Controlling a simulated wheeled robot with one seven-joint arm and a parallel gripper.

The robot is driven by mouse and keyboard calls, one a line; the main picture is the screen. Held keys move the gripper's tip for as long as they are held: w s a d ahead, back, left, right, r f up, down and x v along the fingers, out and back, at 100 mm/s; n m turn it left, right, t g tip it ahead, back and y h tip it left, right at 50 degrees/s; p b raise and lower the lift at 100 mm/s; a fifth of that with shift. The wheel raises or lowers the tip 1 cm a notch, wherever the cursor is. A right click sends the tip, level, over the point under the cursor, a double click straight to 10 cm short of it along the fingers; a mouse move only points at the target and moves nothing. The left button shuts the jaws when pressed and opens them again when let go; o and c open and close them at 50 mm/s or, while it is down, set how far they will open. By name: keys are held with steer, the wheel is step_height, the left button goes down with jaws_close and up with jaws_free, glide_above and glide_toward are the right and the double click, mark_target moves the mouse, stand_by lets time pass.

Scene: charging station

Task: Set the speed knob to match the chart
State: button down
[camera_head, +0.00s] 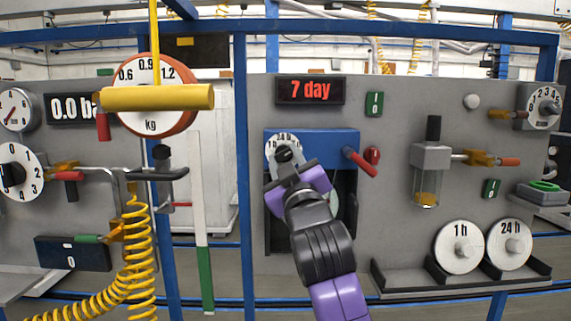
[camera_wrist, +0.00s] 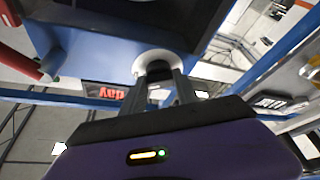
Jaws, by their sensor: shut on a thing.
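The speed knob (camera_head: 283,155) is a small black knob on a white dial (camera_head: 271,150), on the front of the blue box. My gripper (camera_head: 287,163) reaches it from below and is shut on it. In the wrist view the white dial (camera_wrist: 158,57) sits just beyond my fingertips (camera_wrist: 158,76). My fingers hide the knob there. The dial's upper numbers partly show, but the pointer setting is not readable. A pale round chart (camera_head: 334,204) shows partly in the dark opening below the blue box, behind my arm; its marking is hidden. The display (camera_head: 310,90) above reads "7 day" in red.
A red-handled lever (camera_head: 361,163) sticks out of the blue box, close right of the dial. Discs marked "1 h" (camera_head: 460,247) and "24 h" (camera_head: 509,244) stand on a lower-right rack. A yellow bar (camera_head: 156,97) and a coiled yellow hose (camera_head: 138,245) are at left.

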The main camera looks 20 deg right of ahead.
steer(key=shift+f, duration=0.15)
steer(key=c, duration=1.2)
jaws_free()
steer(key=b+v, duration=0.1)
steer(key=v, duration=0.6)
steer(key=shift+s, duration=0.35)
steer(key=shift+a+f, duration=0.1)
